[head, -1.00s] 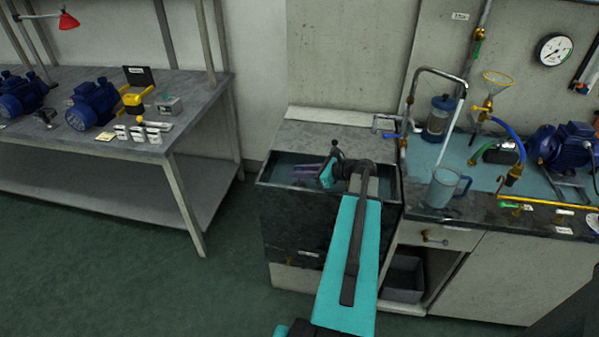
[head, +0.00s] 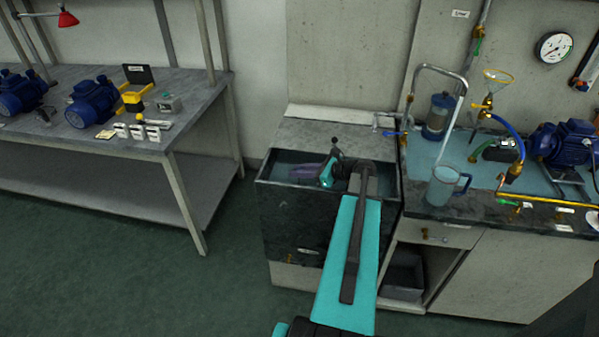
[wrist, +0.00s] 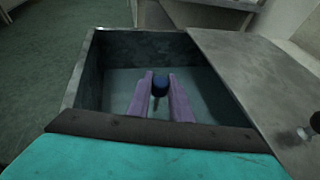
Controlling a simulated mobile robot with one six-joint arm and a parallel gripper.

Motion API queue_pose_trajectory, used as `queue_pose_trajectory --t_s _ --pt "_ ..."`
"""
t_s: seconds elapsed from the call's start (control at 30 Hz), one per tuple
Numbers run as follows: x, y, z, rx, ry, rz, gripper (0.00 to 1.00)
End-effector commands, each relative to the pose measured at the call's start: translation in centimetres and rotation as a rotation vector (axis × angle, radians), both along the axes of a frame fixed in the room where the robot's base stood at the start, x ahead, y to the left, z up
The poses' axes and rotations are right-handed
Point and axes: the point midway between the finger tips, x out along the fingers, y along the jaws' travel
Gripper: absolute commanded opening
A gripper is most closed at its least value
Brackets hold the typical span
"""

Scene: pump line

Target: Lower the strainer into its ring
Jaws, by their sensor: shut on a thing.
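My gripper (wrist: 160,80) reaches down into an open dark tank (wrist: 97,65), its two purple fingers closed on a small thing. The strainer cannot be made out there. I cannot make out the ring in either view. Whether the strainer touches anything inside the tank is not clear.
To the right, the bench holds a clear jug (head: 442,186), a bent pipe (head: 438,68) and a blue pump (head: 563,145). A table with blue motors (head: 92,103) stands left, across open floor.

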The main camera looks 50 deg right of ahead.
Motion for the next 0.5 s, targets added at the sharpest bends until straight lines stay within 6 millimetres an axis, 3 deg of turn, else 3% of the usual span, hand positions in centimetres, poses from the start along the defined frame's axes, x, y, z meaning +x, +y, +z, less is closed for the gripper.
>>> queue_pose_trajectory --t_s 0.03,0.17,0.2,0.3,0.5 --pt "-0.19 0.31 -0.8 -0.005 0.01 0.008 0.0" --pt "-0.23 0.36 -0.92 -0.005 0.011 0.009 0.0" --pt "-0.23 0.38 -0.96 -0.005 0.011 0.009 0.22" --pt "-0.24 0.42 -1.01 -0.005 0.011 0.01 0.39" --pt "-0.24 0.47 -1.03 -0.004 0.011 0.011 0.41"
